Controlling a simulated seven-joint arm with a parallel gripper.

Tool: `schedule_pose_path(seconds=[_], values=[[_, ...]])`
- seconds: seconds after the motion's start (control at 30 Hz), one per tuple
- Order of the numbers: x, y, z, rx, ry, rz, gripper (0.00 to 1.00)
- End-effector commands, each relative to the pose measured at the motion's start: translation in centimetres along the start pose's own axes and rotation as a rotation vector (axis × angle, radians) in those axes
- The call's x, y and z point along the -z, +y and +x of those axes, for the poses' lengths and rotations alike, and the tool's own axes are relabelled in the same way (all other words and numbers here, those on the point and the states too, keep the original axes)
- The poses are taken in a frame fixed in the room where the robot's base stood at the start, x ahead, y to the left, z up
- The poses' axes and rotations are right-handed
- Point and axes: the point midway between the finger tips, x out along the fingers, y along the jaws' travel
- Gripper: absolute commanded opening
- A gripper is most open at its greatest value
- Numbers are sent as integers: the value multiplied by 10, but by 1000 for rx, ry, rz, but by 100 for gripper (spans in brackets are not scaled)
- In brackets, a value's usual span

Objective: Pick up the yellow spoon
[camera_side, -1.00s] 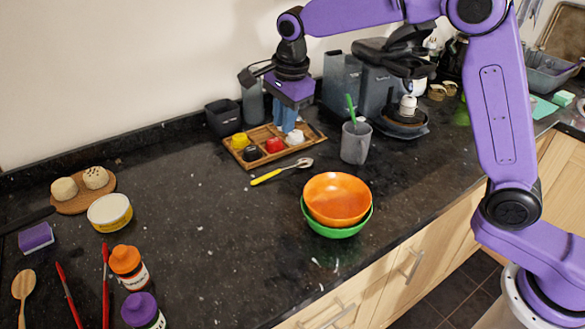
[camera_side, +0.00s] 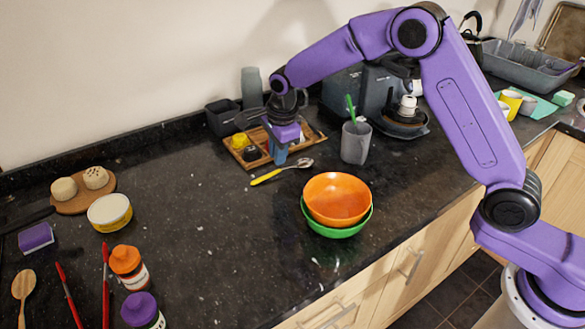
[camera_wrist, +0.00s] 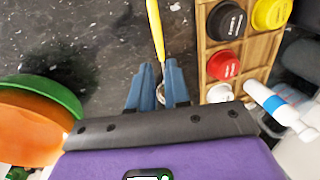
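The yellow spoon (camera_side: 266,177) lies on the dark counter in front of the wooden tray, its metal bowl pointing right in the side view. In the wrist view its yellow handle (camera_wrist: 156,30) runs down from the top edge to between my fingers. The spoon's metal end is partly hidden behind the fingers. My gripper (camera_side: 279,160) points down over the spoon beside the tray. In the wrist view my gripper (camera_wrist: 159,68) is open, with a blue finger on each side of the spoon and a visible gap.
The wooden tray (camera_side: 314,136) with small jars is close behind the spoon. A grey cup (camera_side: 355,144) with a green utensil stands to the right. An orange bowl (camera_side: 337,196) in a green bowl (camera_side: 333,231) sits in front.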

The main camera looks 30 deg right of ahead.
Motion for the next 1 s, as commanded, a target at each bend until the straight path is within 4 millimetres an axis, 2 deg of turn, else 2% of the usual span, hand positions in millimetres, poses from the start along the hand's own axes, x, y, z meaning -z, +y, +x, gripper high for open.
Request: schedule_pose_path(seconds=[0.23,0.5,0.83,0.9,1.0], values=[[0,0,17,-1,1,-2,17],[1,-1,52,-1,1,-2,17],[0,-1,58,2,0,-1,17],[0,-1,58,1,0,-1,0],[0,-1,58,1,0,-1,0]])
